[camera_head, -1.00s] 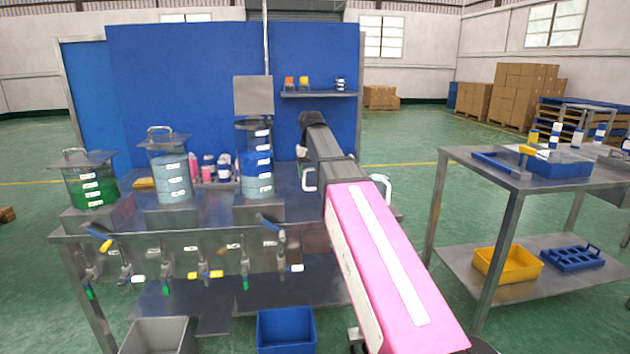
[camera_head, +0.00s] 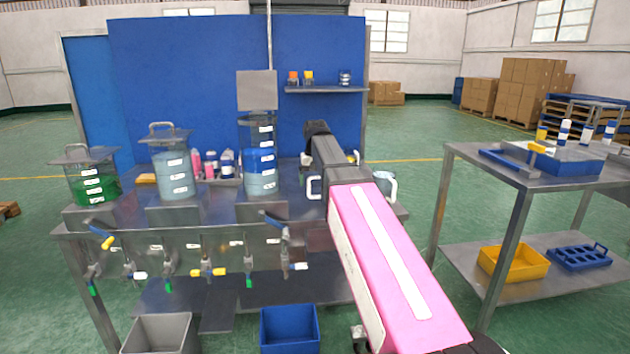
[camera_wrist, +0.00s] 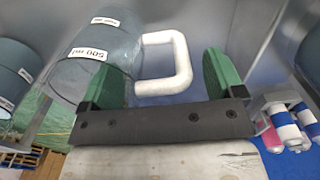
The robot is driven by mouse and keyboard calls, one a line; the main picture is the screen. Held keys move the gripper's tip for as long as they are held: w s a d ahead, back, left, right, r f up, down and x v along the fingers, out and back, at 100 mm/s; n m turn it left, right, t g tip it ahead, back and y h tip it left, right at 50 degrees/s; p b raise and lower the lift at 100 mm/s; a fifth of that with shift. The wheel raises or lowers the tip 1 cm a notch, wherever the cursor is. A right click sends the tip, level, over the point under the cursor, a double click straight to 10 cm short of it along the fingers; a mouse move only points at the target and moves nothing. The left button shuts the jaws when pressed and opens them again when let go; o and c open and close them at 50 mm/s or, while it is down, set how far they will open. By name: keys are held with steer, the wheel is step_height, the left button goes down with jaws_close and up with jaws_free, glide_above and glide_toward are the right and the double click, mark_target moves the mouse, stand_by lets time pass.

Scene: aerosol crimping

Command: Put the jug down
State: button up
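The jug (camera_wrist: 105,55) is grey-blue and see-through, with a white label and a white loop handle. In the wrist view it is at upper left, its handle pointing right. My gripper (camera_wrist: 166,82) has green fingertips spread wide, one on each side of the handle, with a gap between the handle and the right finger. In the head view the white handle (camera_head: 315,188) shows left of my arm, over the steel table (camera_head: 225,217). My arm hides most of the jug's body. I cannot see the jug's base.
Another jug (camera_head: 388,184) stands right of my arm; a labelled vessel also shows at the wrist view's left edge (camera_wrist: 15,72). Clear vessels (camera_head: 172,172) stand at left above several taps. Pink and white bottles (camera_wrist: 280,125) stand close by. A side table (camera_head: 540,172) is at right.

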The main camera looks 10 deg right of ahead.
steer(key=shift+r, duration=0.1)
step_height(320, 180, up, 12)
stand_by(0.6)
stand_by(1.1)
